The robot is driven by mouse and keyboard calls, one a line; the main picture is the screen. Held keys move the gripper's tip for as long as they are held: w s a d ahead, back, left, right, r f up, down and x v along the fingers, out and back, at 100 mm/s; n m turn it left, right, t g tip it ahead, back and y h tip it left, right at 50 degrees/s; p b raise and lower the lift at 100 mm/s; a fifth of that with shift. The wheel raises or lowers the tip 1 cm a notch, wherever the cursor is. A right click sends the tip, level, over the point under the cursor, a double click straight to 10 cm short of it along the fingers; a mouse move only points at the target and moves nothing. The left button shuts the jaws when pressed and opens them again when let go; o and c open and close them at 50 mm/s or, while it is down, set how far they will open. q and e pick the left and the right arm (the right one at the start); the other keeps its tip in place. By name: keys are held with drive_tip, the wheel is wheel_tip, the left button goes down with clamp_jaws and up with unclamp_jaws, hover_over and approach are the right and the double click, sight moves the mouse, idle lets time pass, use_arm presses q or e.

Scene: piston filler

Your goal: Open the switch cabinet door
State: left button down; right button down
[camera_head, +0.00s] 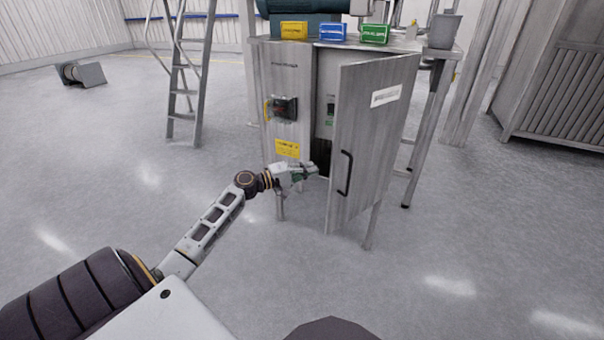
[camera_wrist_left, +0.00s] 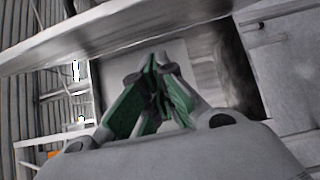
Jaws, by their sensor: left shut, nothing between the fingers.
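The switch cabinet (camera_head: 283,112) is a grey metal cabinet on legs under a worktop. Its door (camera_head: 372,130) stands partly open, swung out toward me, with a black bar handle (camera_head: 346,173) and a white label on its outer face. A dark gap shows the cabinet's inside between the left front panel and the door. My left gripper (camera_head: 312,170) is at the lower part of this opening, left of the door and its handle. In the left wrist view its green-padded fingers (camera_wrist_left: 158,90) are shut with nothing between them. Whether it touches the door is unclear. My right gripper is not in view.
Yellow, blue and green boxes (camera_head: 333,32) and a grey bucket (camera_head: 444,30) stand on the worktop. A control box (camera_head: 284,107) sits on the left panel. A ladder (camera_head: 185,80) stands at the left, a slatted cabinet (camera_head: 560,85) at the right. The floor in front is clear.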

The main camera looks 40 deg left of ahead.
use_arm(q)
drive_tip(key=d, duration=0.4)
drive_tip(key=shift+w+d+b, duration=0.15)
drive_tip(key=shift+d+b, duration=0.15)
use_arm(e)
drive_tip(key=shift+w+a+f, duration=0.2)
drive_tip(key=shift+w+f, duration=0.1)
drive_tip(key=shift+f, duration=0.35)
use_arm(q)
drive_tip(key=shift+d, duration=0.1)
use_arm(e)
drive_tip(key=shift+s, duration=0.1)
